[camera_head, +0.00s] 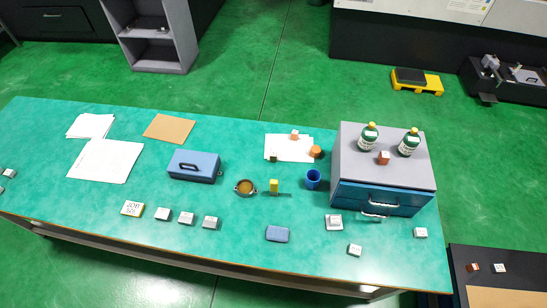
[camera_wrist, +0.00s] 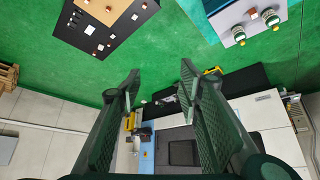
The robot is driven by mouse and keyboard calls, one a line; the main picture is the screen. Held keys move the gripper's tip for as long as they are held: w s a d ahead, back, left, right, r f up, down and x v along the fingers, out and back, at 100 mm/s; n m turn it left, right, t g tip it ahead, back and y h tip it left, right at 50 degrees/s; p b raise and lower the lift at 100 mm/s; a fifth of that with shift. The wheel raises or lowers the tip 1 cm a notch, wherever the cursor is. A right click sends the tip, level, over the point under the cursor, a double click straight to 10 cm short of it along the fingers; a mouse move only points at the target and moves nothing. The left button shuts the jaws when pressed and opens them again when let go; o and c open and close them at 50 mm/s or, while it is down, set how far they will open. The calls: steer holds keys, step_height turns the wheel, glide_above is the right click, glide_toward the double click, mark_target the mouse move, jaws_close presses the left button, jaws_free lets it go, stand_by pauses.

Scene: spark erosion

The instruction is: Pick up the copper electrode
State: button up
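Several copper-coloured pieces show, and I cannot tell which is the electrode. A reddish-brown block (camera_head: 383,157) sits on top of the grey drawer cabinet (camera_head: 350,165), in front of two bottles. An orange-brown round piece (camera_head: 315,152) stands by the right edge of white paper. A small copper-coloured block (camera_head: 473,267) lies on the dark surface at the lower right. My gripper (camera_wrist: 159,78) is open and empty in the wrist view, its fingers wide apart above the green floor, far from these pieces. It does not show in the head view.
The green bench (camera_head: 120,185) also bears a blue box (camera_head: 194,166), a round pot (camera_head: 245,187), a blue cup (camera_head: 312,179) and several small labelled blocks. Two green bottles (camera_head: 368,137) stand on the cabinet.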

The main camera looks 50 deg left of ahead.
steer(key=w+a+r+n+g+y+b, duration=0.1)
steer(key=w+a+r, duration=0.3)
steer(key=a, duration=0.5)
steer(key=w+a+r+n+g+y+b, duration=0.1)
steer(key=w+a+r+n, duration=0.15)
steer(key=w+a, duration=0.4)
steer(key=w+a+r+n+g+b, duration=0.2)
steer(key=a, duration=2.1)
steer(key=n+g+h+b, duration=0.2)
steer(key=n+g, duration=0.1)
steer(key=n, duration=0.1)
glide_above(273, 153)
step_height(273, 153, down, 10)
step_height(273, 153, down, 61)
steer(key=shift+d+f, duration=0.1)
steer(key=shift+f, duration=0.5)
steer(key=shift+f, duration=1.25)
